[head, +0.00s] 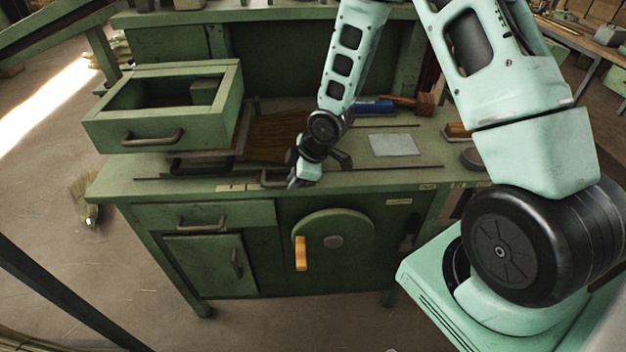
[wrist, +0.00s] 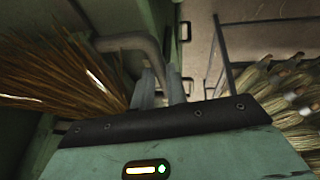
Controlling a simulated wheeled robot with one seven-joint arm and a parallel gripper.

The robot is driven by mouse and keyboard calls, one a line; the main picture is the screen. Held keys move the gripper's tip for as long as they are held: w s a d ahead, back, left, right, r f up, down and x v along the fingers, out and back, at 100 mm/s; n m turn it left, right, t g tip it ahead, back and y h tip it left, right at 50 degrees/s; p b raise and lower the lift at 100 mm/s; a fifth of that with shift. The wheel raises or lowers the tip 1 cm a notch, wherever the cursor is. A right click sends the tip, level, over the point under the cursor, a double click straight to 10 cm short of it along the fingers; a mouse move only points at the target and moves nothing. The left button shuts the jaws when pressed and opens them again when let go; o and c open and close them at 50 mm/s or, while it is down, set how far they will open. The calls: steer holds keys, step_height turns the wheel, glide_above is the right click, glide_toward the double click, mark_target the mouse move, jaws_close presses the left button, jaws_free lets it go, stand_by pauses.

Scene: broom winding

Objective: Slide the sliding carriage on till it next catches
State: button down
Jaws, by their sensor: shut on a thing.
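My gripper (head: 303,180) is low at the front edge of the green bench top. In the wrist view its two fingers (wrist: 161,88) are close together around the end of a bent grey handle (wrist: 128,42). In the head view part of a dark handle (head: 272,181) shows just left of the gripper. I take this as the handle of the sliding carriage; the carriage body is hard to make out, and my arm hides part of the area. Thin dark rails (head: 425,167) run along the bench top.
A green open box with a handle (head: 122,138) stands on the bench at left. Brown bristles (head: 277,136) lie behind my gripper. A grey plate (head: 393,145), a blue object (head: 372,107) and a wooden mallet (head: 420,103) are to the right. Straw brooms (wrist: 285,100) show in the wrist view.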

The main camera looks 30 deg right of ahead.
mark_target(280, 183)
steer(key=a, duration=0.1)
steer(key=w+a, duration=0.1)
steer(key=shift+w+a, duration=0.25)
steer(key=shift+a, duration=0.1)
steer(key=c, duration=1.4)
jaws_free()
steer(key=shift+d+r, duration=0.1)
steer(key=p+v, duration=0.4)
steer(key=v, duration=1.3)
steer(key=shift+s+r, duration=0.1)
steer(key=shift+s, duration=0.05)
